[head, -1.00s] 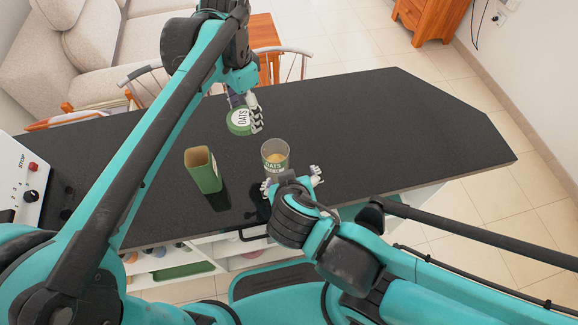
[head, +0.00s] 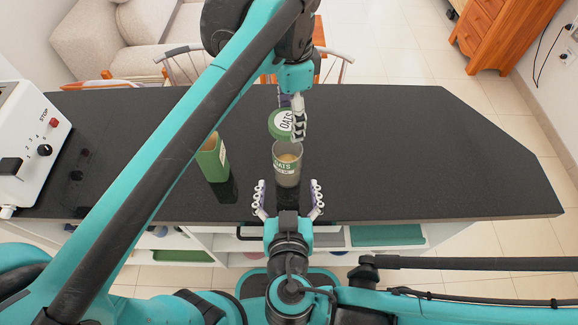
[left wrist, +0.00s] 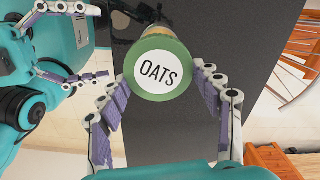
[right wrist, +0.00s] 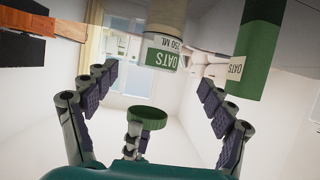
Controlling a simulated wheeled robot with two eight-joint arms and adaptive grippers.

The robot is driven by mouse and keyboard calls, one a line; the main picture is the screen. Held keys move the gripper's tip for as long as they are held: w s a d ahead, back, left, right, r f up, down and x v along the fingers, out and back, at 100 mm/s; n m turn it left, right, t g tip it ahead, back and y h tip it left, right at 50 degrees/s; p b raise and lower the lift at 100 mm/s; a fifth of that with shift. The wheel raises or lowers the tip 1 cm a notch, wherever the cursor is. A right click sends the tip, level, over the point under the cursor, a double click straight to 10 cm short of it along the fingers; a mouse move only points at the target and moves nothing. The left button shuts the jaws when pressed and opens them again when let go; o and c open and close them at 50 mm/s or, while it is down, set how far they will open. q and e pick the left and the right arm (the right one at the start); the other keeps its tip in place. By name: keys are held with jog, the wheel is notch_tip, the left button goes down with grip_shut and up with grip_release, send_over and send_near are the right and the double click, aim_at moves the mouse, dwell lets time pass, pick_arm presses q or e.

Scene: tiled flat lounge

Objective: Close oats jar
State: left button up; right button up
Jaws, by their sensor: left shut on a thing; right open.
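The oats jar (head: 287,170) stands upright and open on the dark counter, with pale contents showing. Its round green lid, marked OATS (head: 281,124), is in my left gripper (head: 293,118), just behind the jar's rim and apart from it in the head view. The left wrist view shows the lid (left wrist: 158,72) between both fingers, hiding most of the jar (left wrist: 150,38). My right gripper (head: 288,186) is open in front of the jar, its fingers spread and empty. The right wrist view shows the jar (right wrist: 165,45) beyond the fingers, and the lid (right wrist: 147,118).
A tall green box (head: 213,160) stands left of the jar, partly behind my left arm. A white control box (head: 30,135) with a STOP button sits at the counter's left end. The dark counter (head: 430,150) is clear to the right.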

aim_at(288, 149)
jog(key=shift+x, duration=6.05)
jog(key=shift+f, duration=0.1)
jog(key=shift+c, duration=0.3)
jog(key=c, duration=1.7)
pick_arm(q)
jog(key=shift+w+f, duration=0.1)
jog(key=shift+f, duration=2.45)
jog(key=shift+f, duration=0.85)
jog(key=shift+f, duration=0.55)
